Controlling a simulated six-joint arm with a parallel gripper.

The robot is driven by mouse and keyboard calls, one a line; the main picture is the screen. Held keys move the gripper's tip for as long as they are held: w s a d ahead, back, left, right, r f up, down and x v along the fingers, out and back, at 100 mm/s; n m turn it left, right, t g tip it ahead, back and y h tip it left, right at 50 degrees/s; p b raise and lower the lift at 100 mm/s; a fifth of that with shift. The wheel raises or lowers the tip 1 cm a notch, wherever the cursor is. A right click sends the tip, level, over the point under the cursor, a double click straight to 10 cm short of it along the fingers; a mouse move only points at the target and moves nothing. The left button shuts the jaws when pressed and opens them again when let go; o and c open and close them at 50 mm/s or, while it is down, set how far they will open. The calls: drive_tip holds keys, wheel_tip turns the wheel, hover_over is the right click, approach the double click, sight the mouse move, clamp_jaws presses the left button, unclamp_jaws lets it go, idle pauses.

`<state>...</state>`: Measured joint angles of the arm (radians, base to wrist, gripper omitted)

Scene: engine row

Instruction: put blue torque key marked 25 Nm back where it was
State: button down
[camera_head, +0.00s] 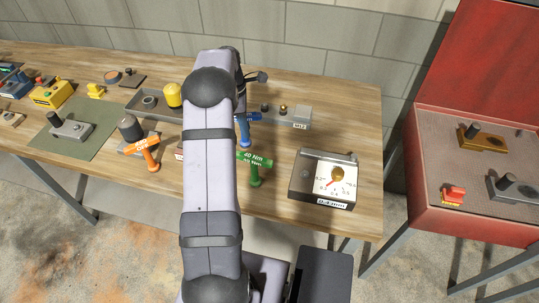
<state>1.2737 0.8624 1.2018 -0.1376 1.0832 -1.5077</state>
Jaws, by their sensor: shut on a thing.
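The blue torque key (244,130) stands upright in the middle of the bench, with a blue label plate across it; its number is too small to read. My gripper (241,104) is above it, mostly hidden behind my own arm, and appears shut on its upper part. I cannot tell whether the key's foot touches the bench or a holder. A green torque key (256,172) marked 40 Nm stands just in front of it. An orange torque key (150,157) stands to the left, beyond my arm.
A gauge box (319,197) stands at the bench's right front. A grey tray (139,109) with a yellow-topped part (173,95) and a labelled block (300,117) lie behind. Bare wood (352,115) is at the right. A red case (435,210) stands apart.

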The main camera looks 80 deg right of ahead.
drive_tip(key=s+d+f+m+b, duration=0.1)
drive_tip(key=s+d+b, duration=0.2)
drive_tip(key=s+d, duration=0.2)
wheel_tip(320, 180, up, 7)
drive_tip(key=s+n+b, duration=0.2)
drive_tip(key=s+n, duration=0.1)
drive_tip(key=n, duration=0.2)
drive_tip(key=shift+f+n+h, duration=0.15)
drive_tip(key=shift+n+h, duration=0.15)
drive_tip(key=shift+n, duration=0.1)
idle(0.5)
drive_tip(key=shift+a, duration=0.1)
drive_tip(key=shift+f+p, duration=1.4)
drive_tip(key=shift+f, duration=3.65)
